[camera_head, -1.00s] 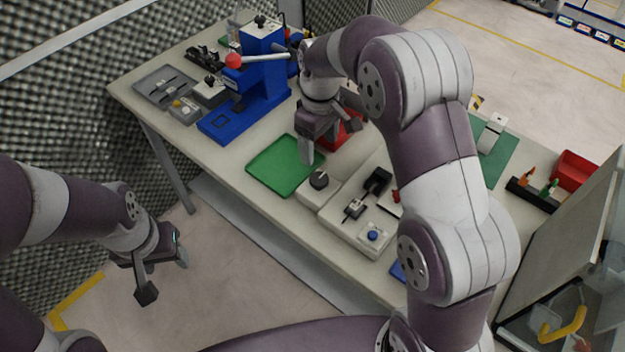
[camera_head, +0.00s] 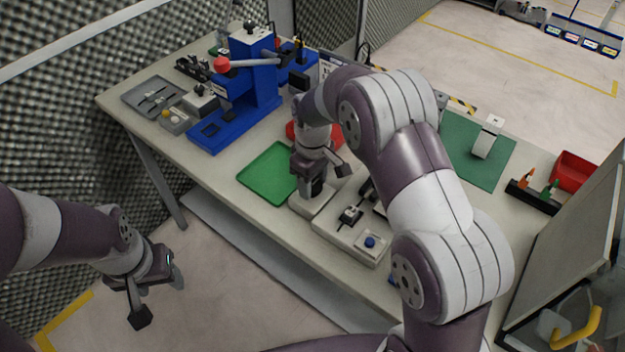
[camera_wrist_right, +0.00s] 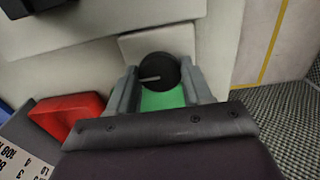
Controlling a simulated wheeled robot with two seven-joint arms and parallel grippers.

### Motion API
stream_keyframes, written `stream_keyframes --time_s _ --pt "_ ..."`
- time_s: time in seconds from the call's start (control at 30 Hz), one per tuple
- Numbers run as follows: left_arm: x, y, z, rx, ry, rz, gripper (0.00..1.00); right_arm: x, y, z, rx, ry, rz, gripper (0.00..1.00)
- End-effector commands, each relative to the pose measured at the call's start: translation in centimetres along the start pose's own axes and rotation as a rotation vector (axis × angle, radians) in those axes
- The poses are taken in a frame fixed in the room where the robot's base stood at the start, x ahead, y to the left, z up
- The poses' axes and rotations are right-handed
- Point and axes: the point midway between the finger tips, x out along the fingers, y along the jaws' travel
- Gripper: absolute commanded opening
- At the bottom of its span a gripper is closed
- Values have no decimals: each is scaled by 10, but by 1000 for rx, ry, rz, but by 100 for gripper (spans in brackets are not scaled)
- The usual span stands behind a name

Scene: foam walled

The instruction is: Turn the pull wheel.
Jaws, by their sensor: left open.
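A round black knob with a pale line across its face, which looks like the pull wheel (camera_wrist_right: 158,71), sits on a small white box (camera_wrist_right: 165,40) in the right wrist view. In the head view the white box (camera_head: 311,206) is at the bench's front edge, its knob mostly hidden by my right gripper. My right gripper (camera_head: 313,187) points down over it. In the right wrist view its fingers (camera_wrist_right: 160,80) are apart, one to each side of the knob; contact cannot be told. My left gripper (camera_head: 158,297) is open and empty, off the bench at the left.
A green tray (camera_head: 266,172) lies left of the white box. A white panel with a blue button (camera_head: 370,242) stands to its right. A blue press with a red-tipped lever (camera_head: 222,63) stands at the back left. A red bin (camera_wrist_right: 70,113) is close to the right gripper.

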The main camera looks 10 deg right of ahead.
Motion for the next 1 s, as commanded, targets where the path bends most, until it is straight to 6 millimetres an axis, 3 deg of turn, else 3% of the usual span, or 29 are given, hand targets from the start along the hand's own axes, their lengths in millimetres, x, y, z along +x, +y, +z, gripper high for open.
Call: stream_keyframes --time_s 0.47,1.0 --pt "-7 0 -1 0 0 0 57 -1 0 0 103 0 -1 19" --pt "-29 0 -4 0 0 0 57 -2 0 -1 585 2 0 19"
